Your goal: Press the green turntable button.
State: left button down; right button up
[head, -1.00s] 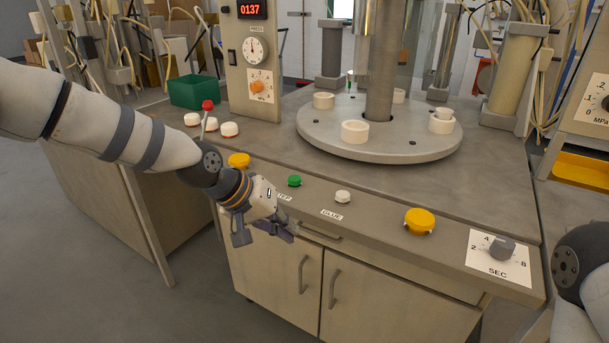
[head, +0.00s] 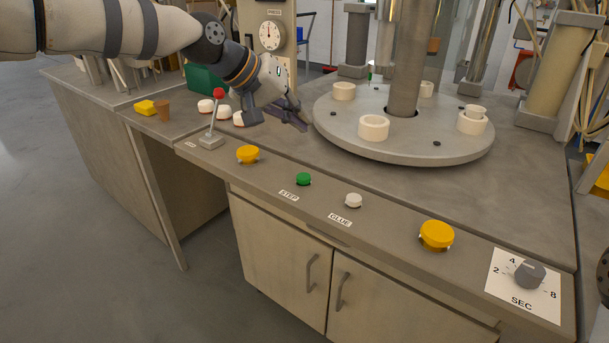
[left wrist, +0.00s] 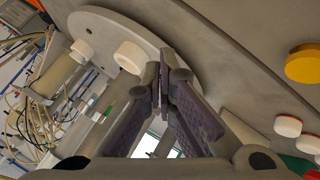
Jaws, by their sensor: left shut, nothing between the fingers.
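The green button (head: 303,179) sits on the sloping front panel above the STEP label, between a yellow button (head: 248,154) and a white button (head: 354,200). Nothing covers it. The round grey turntable (head: 400,150) stands behind it with several white rings on it. My left gripper (head: 296,113) is shut and empty above the worktop, at the turntable's left edge, behind and above the green button and apart from it. In the left wrist view its shut fingers (left wrist: 163,80) point toward the turntable (left wrist: 112,28). My right gripper is out of view.
A red-topped lever (head: 215,120) stands left of the buttons, with white-and-red pieces (head: 206,106) behind it. A larger yellow button (head: 436,236) and a SEC dial (head: 529,275) lie to the right. The air above the panel is clear.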

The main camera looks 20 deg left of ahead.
pick_arm(q)
jog(key=b, duration=0.2)
send_over(300, 174)
notch_tip(300, 174, down, 7)
jog(key=shift+f, duration=0.95)
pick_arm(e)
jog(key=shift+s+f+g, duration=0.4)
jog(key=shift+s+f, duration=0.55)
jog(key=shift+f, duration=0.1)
pick_arm(q)
jog(key=shift+f+p, duration=0.3)
jog(key=shift+f, duration=0.05)
